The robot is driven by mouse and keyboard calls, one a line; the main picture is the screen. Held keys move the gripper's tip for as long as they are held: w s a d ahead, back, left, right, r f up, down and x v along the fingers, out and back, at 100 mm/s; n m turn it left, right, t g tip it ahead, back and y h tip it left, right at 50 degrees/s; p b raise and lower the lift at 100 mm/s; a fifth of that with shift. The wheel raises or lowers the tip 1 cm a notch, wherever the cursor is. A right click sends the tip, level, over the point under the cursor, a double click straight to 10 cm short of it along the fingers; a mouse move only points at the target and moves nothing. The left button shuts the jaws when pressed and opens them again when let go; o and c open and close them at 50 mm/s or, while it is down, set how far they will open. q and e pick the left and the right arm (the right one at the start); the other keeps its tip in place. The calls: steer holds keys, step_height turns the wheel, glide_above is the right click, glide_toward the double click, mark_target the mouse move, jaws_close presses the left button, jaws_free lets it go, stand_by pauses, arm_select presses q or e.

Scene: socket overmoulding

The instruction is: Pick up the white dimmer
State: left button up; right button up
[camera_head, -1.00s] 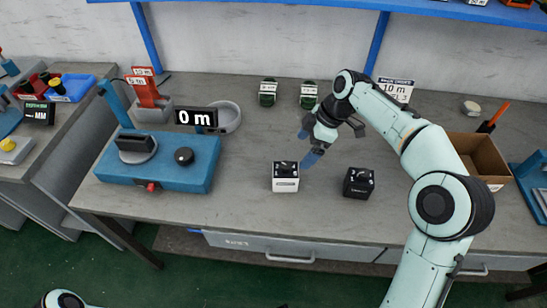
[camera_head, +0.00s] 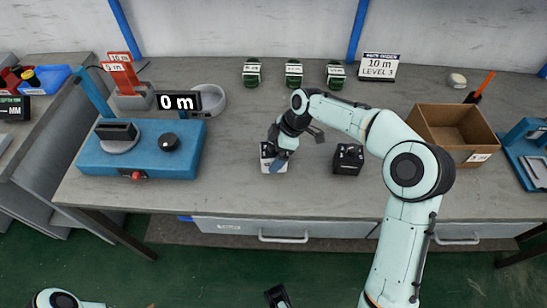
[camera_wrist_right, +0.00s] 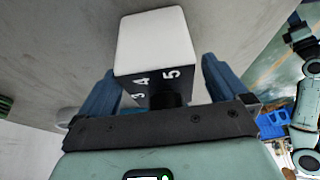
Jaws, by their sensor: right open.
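The white dimmer (camera_head: 268,151) stands on the grey bench in the head view, partly hidden by my right gripper (camera_head: 275,161). In the right wrist view the dimmer (camera_wrist_right: 155,45) is a box with a plain white face and dark sides carrying the numbers 3, 4 and 5. The blue fingers of my right gripper (camera_wrist_right: 157,82) are open, one on each side of the dimmer. A gap shows beside it, so the fingers do not look closed on it. Of my left arm, a link shows at the bottom left; I cannot make out its jaws.
A black dimmer (camera_head: 348,159) stands just to the right. A blue test device (camera_head: 165,155) with a "0 m" display (camera_head: 178,101) is at left. A cardboard box (camera_head: 455,130) is at right. Several green items (camera_head: 293,73) stand behind. The bench front is clear.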

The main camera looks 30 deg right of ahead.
steer(key=shift+a+f, duration=0.1)
steer(key=shift+f, duration=0.2)
steer(key=c, duration=1.1)
steer(key=shift+r, duration=0.1)
